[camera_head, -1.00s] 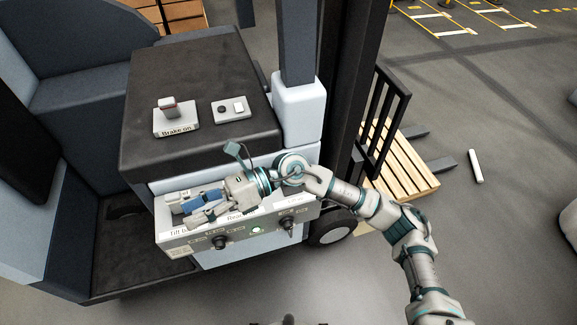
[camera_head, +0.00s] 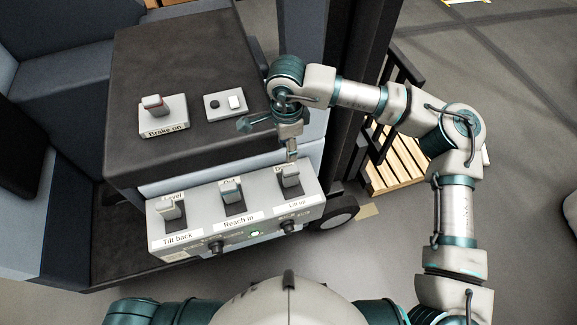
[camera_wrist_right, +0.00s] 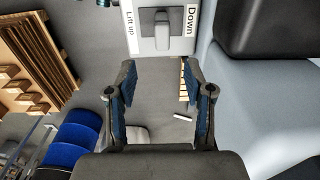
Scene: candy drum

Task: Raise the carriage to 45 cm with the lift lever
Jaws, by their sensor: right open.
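The lift lever (camera_head: 290,175) is a grey knob at the right end of the lever panel (camera_head: 240,238), with a "Lift up" label in front of it. My right gripper (camera_head: 291,150) hangs just behind and above this lever. In the right wrist view my open, empty right gripper (camera_wrist_right: 160,78) has its blue-padded fingers apart, and the lift lever (camera_wrist_right: 162,32) stands ahead, beyond the fingertips, between the "Lift up" and "Down" labels. The carriage's black rack (camera_head: 407,68) is partly hidden behind my right arm. My left gripper is out of view.
The reach lever (camera_head: 232,190) and tilt lever (camera_head: 170,207) stand left of the lift lever. A brake switch (camera_head: 154,107) marked "Brake on" and a small button plate (camera_head: 225,106) sit on the dark console. A wooden pallet (camera_head: 392,168) lies behind my right arm.

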